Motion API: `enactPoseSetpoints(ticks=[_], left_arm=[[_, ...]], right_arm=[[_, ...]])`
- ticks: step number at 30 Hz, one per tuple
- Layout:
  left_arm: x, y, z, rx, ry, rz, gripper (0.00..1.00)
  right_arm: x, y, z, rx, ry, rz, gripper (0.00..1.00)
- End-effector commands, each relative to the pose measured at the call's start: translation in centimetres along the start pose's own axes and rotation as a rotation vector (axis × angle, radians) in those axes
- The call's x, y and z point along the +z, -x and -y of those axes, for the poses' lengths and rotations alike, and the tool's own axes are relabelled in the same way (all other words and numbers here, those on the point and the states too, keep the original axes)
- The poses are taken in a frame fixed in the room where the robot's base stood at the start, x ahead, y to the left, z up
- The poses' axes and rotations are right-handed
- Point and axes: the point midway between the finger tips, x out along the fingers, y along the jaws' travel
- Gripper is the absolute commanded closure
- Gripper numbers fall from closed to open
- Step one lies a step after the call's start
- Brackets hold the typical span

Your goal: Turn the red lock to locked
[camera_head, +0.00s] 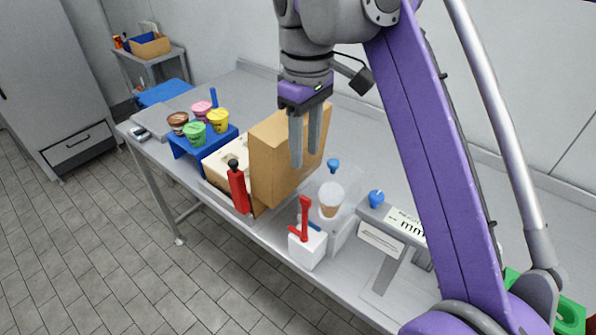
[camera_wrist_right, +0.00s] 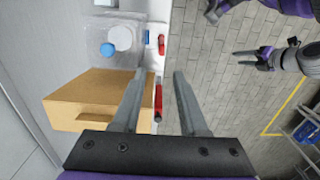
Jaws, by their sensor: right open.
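Two red parts show in the head view, and I cannot tell for sure which is the lock. One is a red lever with a black knob (camera_head: 239,192), nearly upright at the front of the tan box. The other is a red handle (camera_head: 304,220) on a small white block (camera_head: 308,248) at the table's front edge. My right gripper (camera_head: 304,164) is open and empty, above the tan box and apart from both. In the right wrist view the red lever (camera_wrist_right: 158,101) appears between its fingers, farther away. My left gripper (camera_wrist_right: 236,59) appears open and empty over the floor.
The tan box (camera_head: 277,155) stands close below my right gripper. A cup (camera_head: 331,196) in a clear holder stands right of it. A blue stand (camera_head: 187,150) with several colored tubs is to the left. A label printer-like device (camera_head: 396,225) lies to the right.

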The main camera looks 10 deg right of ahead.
Motion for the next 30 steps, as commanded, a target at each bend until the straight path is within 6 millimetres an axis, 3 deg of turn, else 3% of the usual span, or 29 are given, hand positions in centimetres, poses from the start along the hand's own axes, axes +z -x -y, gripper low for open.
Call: enactPoseSetpoints(ticks=[5, 18, 30], left_arm=[[0.6, -0.9, 0.0, 0.000, 0.000, 0.004, 0.50], [1.8, -2.9, 0.0, 0.000, 0.000, 0.011, 0.50], [1.9, -3.0, 0.0, 0.000, 0.000, 0.011, 0.50]], right_arm=[[0.0, -2.0, 0.0, 0.000, 0.000, 0.000, 0.57], [0.0, -9.6, 0.0, 0.000, -0.001, 0.000, 0.57], [0.0, -10.8, 0.0, 0.000, 0.000, -0.001, 0.57]])
